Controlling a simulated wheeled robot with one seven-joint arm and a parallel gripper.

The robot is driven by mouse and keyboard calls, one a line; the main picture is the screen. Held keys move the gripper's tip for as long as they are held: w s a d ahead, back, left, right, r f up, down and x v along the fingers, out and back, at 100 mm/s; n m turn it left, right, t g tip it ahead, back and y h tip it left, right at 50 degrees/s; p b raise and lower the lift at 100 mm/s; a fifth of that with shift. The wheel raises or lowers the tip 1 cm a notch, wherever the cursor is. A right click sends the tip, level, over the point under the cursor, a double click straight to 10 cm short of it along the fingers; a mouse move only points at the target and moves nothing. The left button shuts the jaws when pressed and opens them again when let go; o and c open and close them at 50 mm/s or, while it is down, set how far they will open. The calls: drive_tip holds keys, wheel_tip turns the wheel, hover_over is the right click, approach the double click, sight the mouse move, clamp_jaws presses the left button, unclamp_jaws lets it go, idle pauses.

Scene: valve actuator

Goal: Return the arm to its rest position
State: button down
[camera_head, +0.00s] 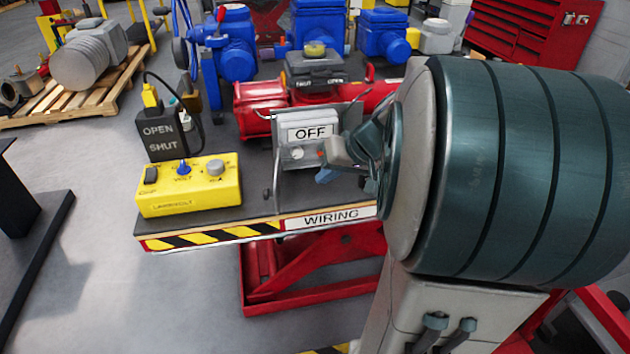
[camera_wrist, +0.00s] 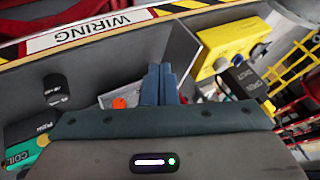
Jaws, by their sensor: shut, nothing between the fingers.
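My gripper (camera_head: 328,172) is in front of the grey panel box marked OFF (camera_head: 309,133) on the workbench. In the wrist view its two blue-grey fingers (camera_wrist: 159,72) are together with no gap and hold nothing. My arm is stretched out over the right part of the bench, and its large dark-green link hides much of the right side of the head view. An orange knob (camera_wrist: 119,102) and a black knob (camera_wrist: 55,88) show beside the fingers in the wrist view. Whether the fingertips touch the panel cannot be told.
A yellow test box (camera_head: 189,187) and a dark OPEN/SHUT box (camera_head: 162,136) stand on the bench at left. A red valve actuator (camera_head: 258,108) lies behind the panel. The striped bench edge (camera_head: 200,237) faces me. Clear floor (camera_head: 95,230) lies to the left.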

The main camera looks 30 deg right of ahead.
drive_tip(key=s+a+r+n+g+h+p, duration=0.1)
drive_tip(key=s+a+g+h+p, duration=0.2)
drive_tip(key=s+a, duration=0.8)
drive_tip(key=shift+s+a+n+h+p, duration=0.4)
drive_tip(key=shift+s+h+p, duration=0.15)
drive_tip(key=shift+s, duration=0.55)
drive_tip(key=shift+d, duration=0.1)
